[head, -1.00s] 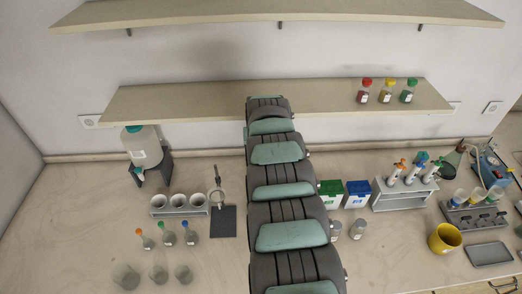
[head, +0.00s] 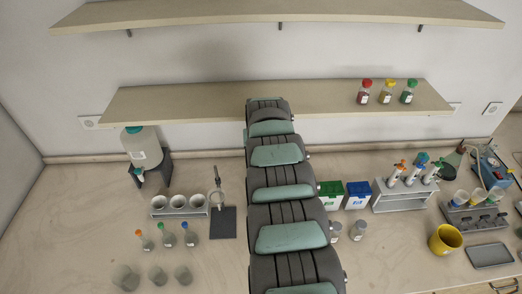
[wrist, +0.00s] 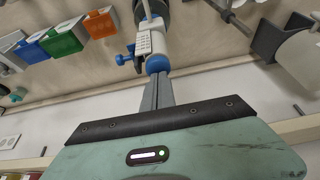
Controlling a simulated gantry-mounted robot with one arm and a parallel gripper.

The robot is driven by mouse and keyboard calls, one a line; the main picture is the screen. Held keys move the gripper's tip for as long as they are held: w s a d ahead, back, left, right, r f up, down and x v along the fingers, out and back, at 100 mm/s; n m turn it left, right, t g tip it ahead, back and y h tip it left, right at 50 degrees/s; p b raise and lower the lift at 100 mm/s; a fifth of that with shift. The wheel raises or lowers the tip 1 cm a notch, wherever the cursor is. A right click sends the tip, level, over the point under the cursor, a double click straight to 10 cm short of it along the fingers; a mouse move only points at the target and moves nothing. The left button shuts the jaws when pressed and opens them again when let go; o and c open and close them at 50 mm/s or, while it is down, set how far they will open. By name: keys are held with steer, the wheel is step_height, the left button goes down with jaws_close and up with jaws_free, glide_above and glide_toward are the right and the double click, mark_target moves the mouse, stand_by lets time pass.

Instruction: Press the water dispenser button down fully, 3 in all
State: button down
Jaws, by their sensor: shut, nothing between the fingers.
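A white and blue dispenser-like device shows at the top middle of the wrist view; I take it for the water dispenser (wrist: 151,40). It has a printed white body, a blue round top (wrist: 157,64) facing the camera and a small blue part on its left. My gripper (wrist: 158,78) is shut with nothing between its fingers. Its fingertips overlap the lower edge of the blue top in the picture; whether they touch it, and how far it is pressed, I cannot tell. In the head view my arm hides the gripper and this device.
A carboy with a tap (head: 142,145) stands on a dark stand at the left. A rack of cups (head: 180,212), several flasks and a ring stand (head: 223,222) are left of my arm. Green and blue boxes (head: 357,194) are on its right. The shelf (head: 200,103) runs along the wall.

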steer(key=shift+r+p, duration=0.3)
steer(key=shift+r, duration=1.75)
stand_by(0.8)
steer(key=shift+f, duration=0.1)
stand_by(1.0)
steer(key=shift+f+b, duration=0.3)
steer(key=shift+f, duration=0.2)
steer(key=shift+f+b, duration=0.75)
steer(key=shift+f, duration=0.75)
steer(key=shift+r, duration=2.15)
